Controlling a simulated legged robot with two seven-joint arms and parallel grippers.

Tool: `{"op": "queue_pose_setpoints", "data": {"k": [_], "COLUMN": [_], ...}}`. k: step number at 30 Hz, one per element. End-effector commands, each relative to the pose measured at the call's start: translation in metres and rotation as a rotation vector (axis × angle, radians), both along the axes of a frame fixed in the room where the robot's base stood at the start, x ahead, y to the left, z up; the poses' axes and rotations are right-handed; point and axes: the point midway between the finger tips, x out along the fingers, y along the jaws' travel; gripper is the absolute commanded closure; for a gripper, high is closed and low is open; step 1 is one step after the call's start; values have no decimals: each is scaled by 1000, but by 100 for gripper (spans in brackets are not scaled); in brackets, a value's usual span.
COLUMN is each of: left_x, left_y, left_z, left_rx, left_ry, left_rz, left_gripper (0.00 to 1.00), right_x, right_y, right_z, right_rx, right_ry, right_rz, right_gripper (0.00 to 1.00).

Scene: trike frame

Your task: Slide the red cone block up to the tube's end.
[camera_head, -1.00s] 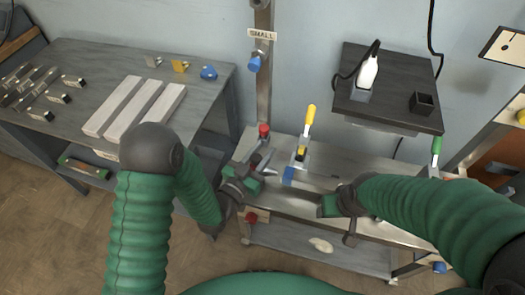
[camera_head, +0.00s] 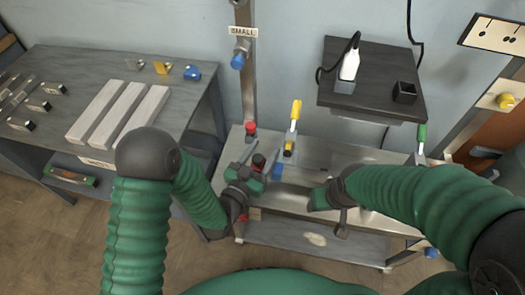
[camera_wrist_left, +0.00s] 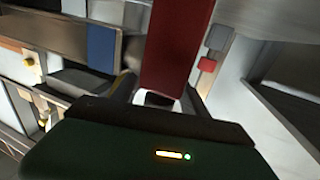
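A dark red block (camera_wrist_left: 176,45) stands large and close in front of my left gripper in the left wrist view; I take it for the red cone block. In the head view, a small dark and red piece (camera_head: 258,160) shows at my left gripper (camera_head: 250,175). That gripper's fingers are partly hidden, so its grip is unclear. A grey metal tube or bar (camera_wrist_left: 50,42) with a blue block (camera_wrist_left: 101,48) lies left of the red block. The blue block also shows in the head view (camera_head: 278,171). My right gripper (camera_head: 318,198) is near the bench's middle; its fingertips are unclear.
A yellow-handled clamp (camera_head: 295,112) and a red-tipped clamp (camera_head: 250,128) stand behind my left gripper. A post with a SMALL sign (camera_head: 243,31) rises behind. A dark raised shelf (camera_head: 370,100) is at right. A side table (camera_head: 55,75) with pale bars is at left.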

Motion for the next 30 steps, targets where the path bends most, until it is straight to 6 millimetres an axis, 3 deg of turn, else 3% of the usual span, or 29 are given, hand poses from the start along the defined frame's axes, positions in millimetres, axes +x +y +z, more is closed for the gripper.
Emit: {"op": "queue_pose_setpoints", "data": {"k": [8,11,17,21,24,30], "left_x": [-5,-20,-69,-93,-102,-117], "left_y": [4,14,46,61,71,79], "left_z": [1,0,-1,10,-3,2], "left_rx": [0,2,2,2,8,-6], "left_ry": [-1,3,7,10,23,6], "left_rz": [1,2,2,1,8,10], "left_gripper": [48,48,48,48,48,48], "right_x": [0,0,0,0,0,0], "right_y": [0,0,0,0,0,0], "right_z": [1,4,8,49,50,63], "right_rx": [0,0,0,0,0,0], "right_ry": [0,0,0,-1,-1,0], "right_rz": [0,0,0,0,0,0], "right_gripper": [42,42,42,42,42,42]}}
